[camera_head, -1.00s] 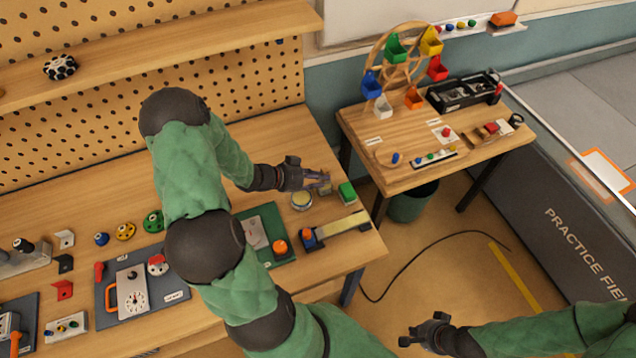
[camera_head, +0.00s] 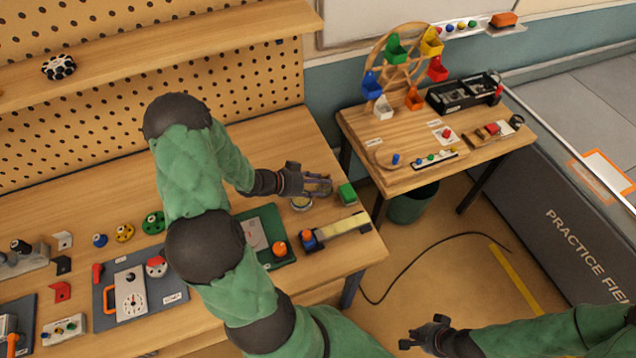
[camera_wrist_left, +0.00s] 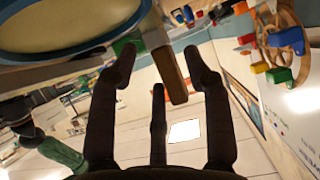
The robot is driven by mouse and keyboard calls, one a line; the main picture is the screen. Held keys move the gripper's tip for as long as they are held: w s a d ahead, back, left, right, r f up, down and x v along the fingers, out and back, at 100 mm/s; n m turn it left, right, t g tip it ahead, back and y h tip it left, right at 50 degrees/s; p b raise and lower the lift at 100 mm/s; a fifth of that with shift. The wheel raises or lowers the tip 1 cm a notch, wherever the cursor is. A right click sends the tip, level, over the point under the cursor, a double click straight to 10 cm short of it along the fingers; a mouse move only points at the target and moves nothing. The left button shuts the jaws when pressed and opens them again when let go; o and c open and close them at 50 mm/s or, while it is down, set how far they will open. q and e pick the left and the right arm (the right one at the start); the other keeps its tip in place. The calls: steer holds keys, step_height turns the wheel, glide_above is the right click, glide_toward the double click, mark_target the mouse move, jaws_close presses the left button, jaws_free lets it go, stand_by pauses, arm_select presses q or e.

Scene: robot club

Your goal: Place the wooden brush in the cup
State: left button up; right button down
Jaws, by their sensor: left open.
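In the left wrist view this container (camera_wrist_left: 70,25) fills the upper left, with a grey-blue rim and cream inside. A brown wooden piece (camera_wrist_left: 170,74), likely the brush handle, shows between the spread fingers (camera_wrist_left: 160,85); I see gaps on both sides of it. In the head view the fingers mostly hide it. My right gripper (camera_head: 425,333) is empty and looks open, low over the floor.
A green block (camera_head: 347,194) stands just right of the left gripper. A green mat (camera_head: 283,236) with an orange knob and a blue-and-orange tool (camera_head: 312,238) lie in front. A side table (camera_head: 400,178) with a small wheel model stands to the right, beyond a gap.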

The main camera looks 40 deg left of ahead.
arm_select(q)
steer(key=p+v, duration=0.2)
steer(key=v, duration=1)
steer(key=shift+p, duration=0.4)
steer(key=shift+r, duration=0.15)
steer(key=shift+r, duration=0.1)
stand_by(0.5)
